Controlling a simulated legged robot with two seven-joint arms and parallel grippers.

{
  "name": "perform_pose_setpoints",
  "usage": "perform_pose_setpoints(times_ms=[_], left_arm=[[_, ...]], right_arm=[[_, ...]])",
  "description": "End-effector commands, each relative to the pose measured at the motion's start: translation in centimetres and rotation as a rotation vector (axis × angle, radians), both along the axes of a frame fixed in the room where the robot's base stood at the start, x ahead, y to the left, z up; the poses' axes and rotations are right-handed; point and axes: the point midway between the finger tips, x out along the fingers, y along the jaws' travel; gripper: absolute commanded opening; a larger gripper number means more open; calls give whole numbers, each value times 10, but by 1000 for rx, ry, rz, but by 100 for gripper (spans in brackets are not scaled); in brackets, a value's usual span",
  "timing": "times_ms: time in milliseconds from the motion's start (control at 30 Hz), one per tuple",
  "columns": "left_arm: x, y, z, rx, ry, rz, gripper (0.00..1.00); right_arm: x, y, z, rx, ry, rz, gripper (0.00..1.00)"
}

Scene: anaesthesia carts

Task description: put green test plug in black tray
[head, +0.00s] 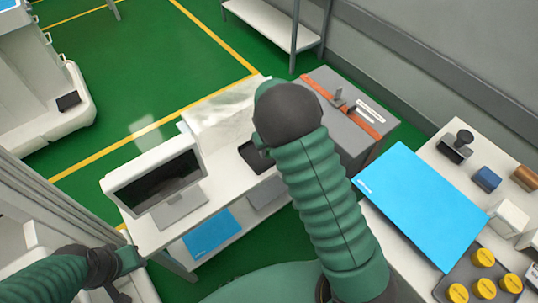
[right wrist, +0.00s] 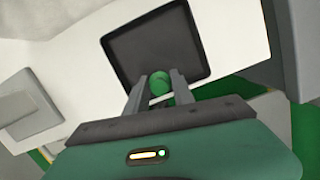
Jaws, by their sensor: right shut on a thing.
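The green test plug (right wrist: 159,84) shows in the right wrist view as a round green end between the fingers of my right gripper (right wrist: 159,92). The gripper is shut on it. The black tray (right wrist: 150,40) is a flat dark square with a raised rim, just beyond the plug in that view. I cannot tell the height of the plug above it. In the head view the tray (head: 249,158) lies on the white table, partly hidden by my right arm, which also hides the plug. My left gripper (head: 128,260) is at the lower left, its fingers unclear.
A monitor (head: 157,183) stands on the white table left of the tray. A grey case with an orange strap (head: 345,105) is behind right. On the right, another table holds a blue mat (head: 415,203) and a tray with yellow-capped jars (head: 484,258).

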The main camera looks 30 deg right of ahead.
Motion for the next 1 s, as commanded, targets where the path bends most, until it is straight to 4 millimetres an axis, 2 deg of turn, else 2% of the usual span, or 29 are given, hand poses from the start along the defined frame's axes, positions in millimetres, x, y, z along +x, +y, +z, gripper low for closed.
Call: perform_pose_setpoints(times_ms=[100,200,267,600,633,700,767,1000], left_arm=[[0,0,-4,0,0,0,36],[0,0,-16,0,0,0,36],[0,0,-19,0,0,0,36],[0,0,-17,0,0,0,36],[0,0,-16,0,0,0,36],[0,0,-16,0,0,0,36],[0,0,-16,0,0,0,36],[0,0,-17,0,0,0,36]], right_arm=[[9,-10,-3,-2,-1,1,0],[7,-8,-28,1,3,0,0],[7,-8,-36,1,1,0,0],[7,-7,-39,1,0,1,0],[7,-7,-38,1,0,1,33],[8,-7,-38,1,0,1,42],[8,-7,-38,1,0,2,50],[7,-6,-38,2,0,2,51]])
